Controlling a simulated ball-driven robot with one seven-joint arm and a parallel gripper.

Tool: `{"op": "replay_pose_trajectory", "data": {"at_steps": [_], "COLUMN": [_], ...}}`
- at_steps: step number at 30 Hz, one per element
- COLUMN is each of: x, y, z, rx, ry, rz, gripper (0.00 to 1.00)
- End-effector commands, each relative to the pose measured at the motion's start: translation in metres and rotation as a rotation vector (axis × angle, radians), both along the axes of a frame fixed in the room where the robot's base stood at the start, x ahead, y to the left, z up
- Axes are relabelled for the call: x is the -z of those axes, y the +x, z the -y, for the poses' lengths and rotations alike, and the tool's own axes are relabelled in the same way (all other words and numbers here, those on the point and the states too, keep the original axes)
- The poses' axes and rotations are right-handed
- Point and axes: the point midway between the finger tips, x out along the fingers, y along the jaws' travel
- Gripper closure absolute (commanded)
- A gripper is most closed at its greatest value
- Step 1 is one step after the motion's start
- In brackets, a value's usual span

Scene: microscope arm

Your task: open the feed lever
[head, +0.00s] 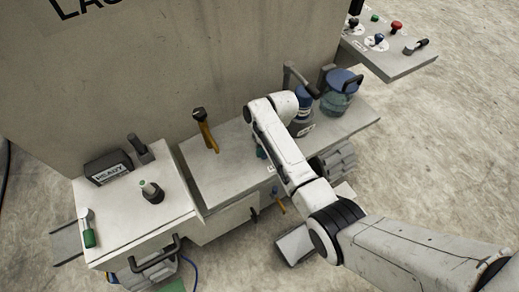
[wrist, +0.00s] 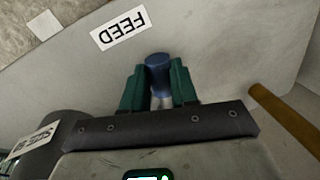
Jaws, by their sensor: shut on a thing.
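The feed lever (wrist: 158,62) has a blue knob on a pale metal shaft and shows in the wrist view beside the white FEED label (wrist: 124,26). My gripper (wrist: 159,82) has its two green fingers closed on either side of the knob, touching it. In the head view my gripper (head: 261,152) is mostly hidden behind my white arm, over the light grey bench panel. The lever itself cannot be made out there.
A yellow lever with a black knob (head: 205,130) stands left of my gripper, and its yellow shaft (wrist: 285,118) shows close by in the wrist view. Blue-lidded jars (head: 338,95) stand to the right. The machine's tall grey wall (head: 190,60) rises behind.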

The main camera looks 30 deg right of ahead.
Motion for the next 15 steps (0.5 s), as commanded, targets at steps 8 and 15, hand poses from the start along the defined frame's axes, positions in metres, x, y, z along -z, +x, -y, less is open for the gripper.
{"op": "replay_pose_trajectory", "data": {"at_steps": [8, 15], "x": [0.000, 0.000], "y": [-0.001, -0.001], "z": [0.014, 0.018], "rx": [-0.148, -0.208], "ry": [-0.002, -0.002], "rz": [0.001, 0.000], "gripper": [1.00, 1.00]}}
